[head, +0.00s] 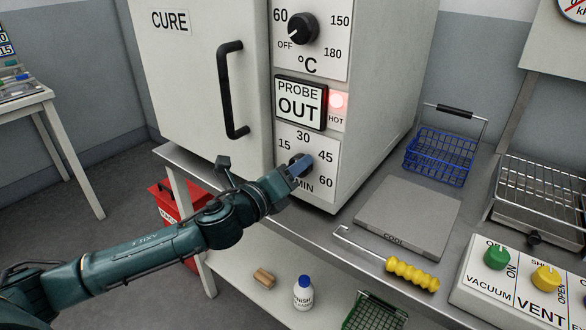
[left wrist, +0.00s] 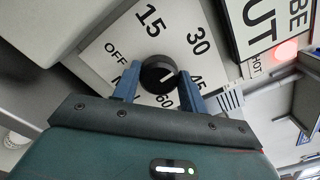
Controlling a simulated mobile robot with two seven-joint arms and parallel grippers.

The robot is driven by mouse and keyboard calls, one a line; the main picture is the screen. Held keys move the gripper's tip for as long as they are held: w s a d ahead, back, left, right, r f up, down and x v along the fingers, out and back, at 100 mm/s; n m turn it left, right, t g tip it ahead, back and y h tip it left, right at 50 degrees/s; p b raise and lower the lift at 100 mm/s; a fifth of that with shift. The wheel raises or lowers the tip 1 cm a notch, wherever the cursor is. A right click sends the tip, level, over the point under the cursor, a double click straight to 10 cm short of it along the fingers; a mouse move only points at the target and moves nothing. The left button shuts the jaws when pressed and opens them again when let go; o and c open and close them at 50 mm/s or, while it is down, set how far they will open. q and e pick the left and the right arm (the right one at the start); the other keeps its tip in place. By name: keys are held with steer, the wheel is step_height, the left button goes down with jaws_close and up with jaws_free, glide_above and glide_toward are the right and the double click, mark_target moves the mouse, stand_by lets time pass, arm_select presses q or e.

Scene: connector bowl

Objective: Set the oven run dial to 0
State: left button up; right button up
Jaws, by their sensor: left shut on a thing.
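The oven run dial (left wrist: 157,72) is a round black knob on a white panel (left wrist: 90,48) marked OFF, 15, 30, 45, 60 and MIN. Its pale pointer line seems to aim between 45 and 60, though the line is small. My left gripper (left wrist: 158,84) is shut on the dial, with one blue finger on each side of it. In the head view the left gripper (head: 300,165) reaches the oven's lower panel (head: 318,148) and covers most of the dial and the OFF mark. My right gripper is not in view.
Above are a PROBE OUT sign (head: 300,102), a lit red HOT lamp (head: 338,101) and a °C dial (head: 302,29). The black door handle (head: 232,90) stands left. A grey plate (head: 408,212), yellow-handled hook (head: 411,274) and blue basket (head: 438,158) are on the bench.

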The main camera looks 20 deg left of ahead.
arm_select(q)
steer(key=shift+c, duration=1.4)
